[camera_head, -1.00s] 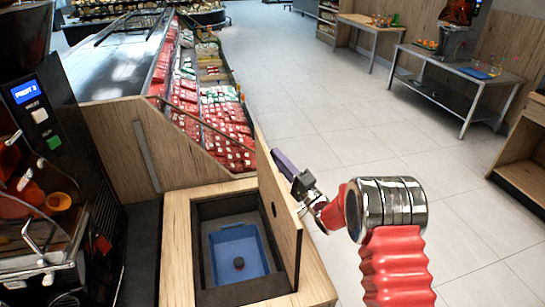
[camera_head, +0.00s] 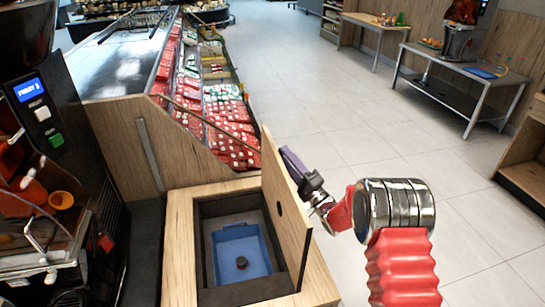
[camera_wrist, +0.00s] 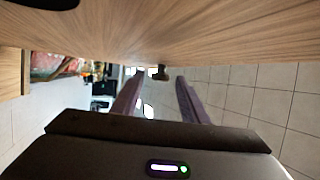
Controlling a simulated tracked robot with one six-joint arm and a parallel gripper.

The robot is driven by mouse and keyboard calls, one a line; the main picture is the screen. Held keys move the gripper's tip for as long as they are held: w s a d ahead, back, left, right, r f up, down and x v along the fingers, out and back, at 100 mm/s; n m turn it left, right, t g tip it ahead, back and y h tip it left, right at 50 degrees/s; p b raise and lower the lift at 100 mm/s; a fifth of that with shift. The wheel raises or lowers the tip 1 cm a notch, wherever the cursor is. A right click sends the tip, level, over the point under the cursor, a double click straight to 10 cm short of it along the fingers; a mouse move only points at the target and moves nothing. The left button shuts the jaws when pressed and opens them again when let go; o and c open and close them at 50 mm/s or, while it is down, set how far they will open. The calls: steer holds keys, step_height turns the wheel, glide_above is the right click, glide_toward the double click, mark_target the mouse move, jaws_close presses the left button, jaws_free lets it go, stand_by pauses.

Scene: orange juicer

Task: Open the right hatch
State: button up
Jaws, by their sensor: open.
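The wooden hatch (camera_head: 289,205) stands raised and almost upright at the right edge of a square opening in the wooden counter. A dark round hole shows in it. In the wrist view the hatch's wood (camera_wrist: 190,25) fills the top, very close to the fingers. My gripper (camera_head: 292,163) is at the hatch's outer, right side near its upper edge, partly hidden by it. The two purple fingers are apart with nothing between them in the wrist view (camera_wrist: 155,98). I cannot tell whether they touch the wood.
The juicer (camera_head: 50,190) stands at left. A red-stocked display case (camera_head: 215,110) is behind. Open tiled floor (camera_head: 330,90) lies to the right.

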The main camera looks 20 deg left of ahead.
steer(key=v, duration=1.4)
steer(key=shift+w+f, duration=0.1)
steer(key=shift+w, duration=0.05)
